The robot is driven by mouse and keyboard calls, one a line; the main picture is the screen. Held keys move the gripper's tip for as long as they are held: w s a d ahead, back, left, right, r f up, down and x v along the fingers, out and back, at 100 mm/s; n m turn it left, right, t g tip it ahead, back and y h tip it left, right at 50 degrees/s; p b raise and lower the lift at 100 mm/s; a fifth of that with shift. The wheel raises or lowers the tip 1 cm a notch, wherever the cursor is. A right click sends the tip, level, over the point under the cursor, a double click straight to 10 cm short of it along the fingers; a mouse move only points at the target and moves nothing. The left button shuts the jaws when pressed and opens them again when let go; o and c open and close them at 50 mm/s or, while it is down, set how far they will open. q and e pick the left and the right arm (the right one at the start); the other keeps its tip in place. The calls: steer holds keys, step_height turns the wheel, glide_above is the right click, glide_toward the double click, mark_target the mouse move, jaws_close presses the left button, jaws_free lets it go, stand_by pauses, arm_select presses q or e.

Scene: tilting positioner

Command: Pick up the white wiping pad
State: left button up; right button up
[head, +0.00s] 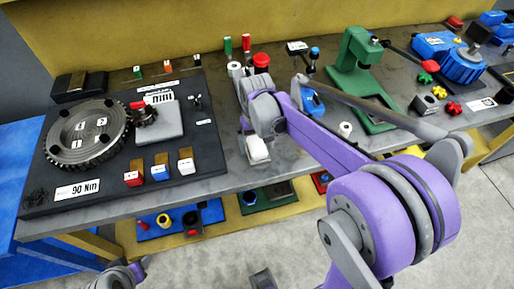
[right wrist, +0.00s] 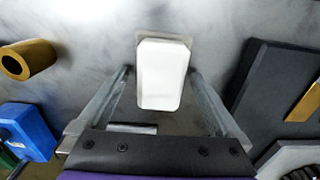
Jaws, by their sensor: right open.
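The white wiping pad (head: 257,150) lies on the grey bench top near its front edge, in the middle of the head view. In the right wrist view the pad (right wrist: 163,80) is a white block with rounded corners on a grey surface. My right gripper (right wrist: 160,74) is open, with one finger on each side of the pad and a visible gap on both sides. In the head view the right gripper (head: 249,130) is partly hidden by its own wrist. Only a bit of my left arm shows at the bottom left edge.
A dark fixture plate (head: 210,150) with a large gear (head: 88,133) stands left of the pad. A green press (head: 358,75) and a blue motor (head: 460,66) stand to the right. A brass ring (right wrist: 40,57) and a blue block (right wrist: 28,130) lie left in the wrist view.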

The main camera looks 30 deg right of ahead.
mark_target(257, 143)
steer(key=shift+c, duration=0.3)
steer(key=c, duration=1.3)
step_height(257, 143, up, 10)
steer(key=shift+r+p, duration=0.1)
steer(key=shift+p, duration=0.25)
steer(key=shift+c, duration=0.2)
steer(key=o, duration=0.8)
steer(key=c, duration=0.4)
steer(key=shift+c, duration=0.2)
